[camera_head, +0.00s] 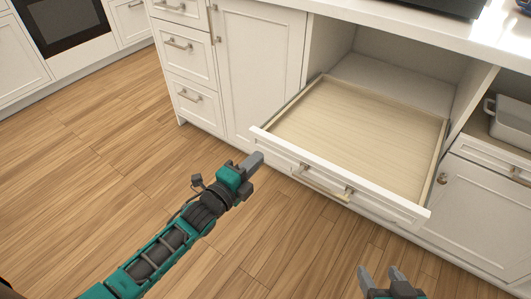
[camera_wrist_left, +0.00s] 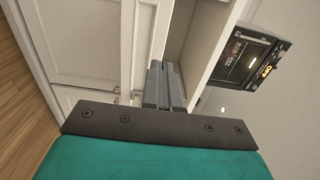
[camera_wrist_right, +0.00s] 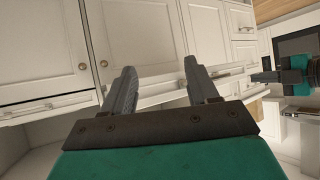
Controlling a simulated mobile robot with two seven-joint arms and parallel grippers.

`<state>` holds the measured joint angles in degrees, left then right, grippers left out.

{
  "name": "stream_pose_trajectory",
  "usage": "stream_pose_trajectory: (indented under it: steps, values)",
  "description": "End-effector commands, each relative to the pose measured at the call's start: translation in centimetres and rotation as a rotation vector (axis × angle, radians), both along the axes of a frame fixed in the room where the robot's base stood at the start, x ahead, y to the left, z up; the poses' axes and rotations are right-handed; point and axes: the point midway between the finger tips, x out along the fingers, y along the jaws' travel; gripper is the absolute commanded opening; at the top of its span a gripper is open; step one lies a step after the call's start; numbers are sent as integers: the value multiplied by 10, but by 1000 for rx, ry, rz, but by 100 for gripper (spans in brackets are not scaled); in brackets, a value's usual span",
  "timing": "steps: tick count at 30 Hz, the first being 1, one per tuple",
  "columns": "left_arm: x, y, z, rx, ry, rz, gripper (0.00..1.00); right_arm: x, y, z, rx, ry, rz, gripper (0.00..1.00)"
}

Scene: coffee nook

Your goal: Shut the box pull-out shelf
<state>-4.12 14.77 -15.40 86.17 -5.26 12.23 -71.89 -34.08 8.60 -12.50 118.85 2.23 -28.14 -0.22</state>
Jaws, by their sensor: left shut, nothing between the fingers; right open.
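The box pull-out shelf (camera_head: 360,130) is pulled out of the white cabinet at the right of the head view. It has a pale wooden bottom, a white front panel and a metal bar handle (camera_head: 325,184). It looks empty. My left gripper (camera_head: 256,160) is shut and empty, near the left end of the shelf's front; I cannot tell whether it touches. It also shows shut in the left wrist view (camera_wrist_left: 163,85). My right gripper (camera_head: 380,274) is open and empty, low in front of the shelf; its open fingers show in the right wrist view (camera_wrist_right: 163,90).
White drawers (camera_head: 187,60) and a closed cabinet door (camera_head: 255,70) stand left of the shelf. A white countertop (camera_head: 410,30) runs above. A grey container (camera_head: 510,120) sits in an open compartment at right. The wooden floor (camera_head: 90,150) is clear.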

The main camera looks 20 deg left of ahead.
Motion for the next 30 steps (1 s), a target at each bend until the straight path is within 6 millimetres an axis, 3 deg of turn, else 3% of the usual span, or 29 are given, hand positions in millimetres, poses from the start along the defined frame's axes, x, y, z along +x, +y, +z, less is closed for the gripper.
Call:
stream_pose_trajectory:
  steps: [3,10,30]
  values:
    - [21,-7,-1,-1,-3,0,0,0,2,-5,7,3,0,59]
    - [43,-14,-1,-2,1,0,0,6,6,-1,17,-10,1,59]
    - [47,-15,1,-3,1,0,0,6,6,0,11,-10,6,59]
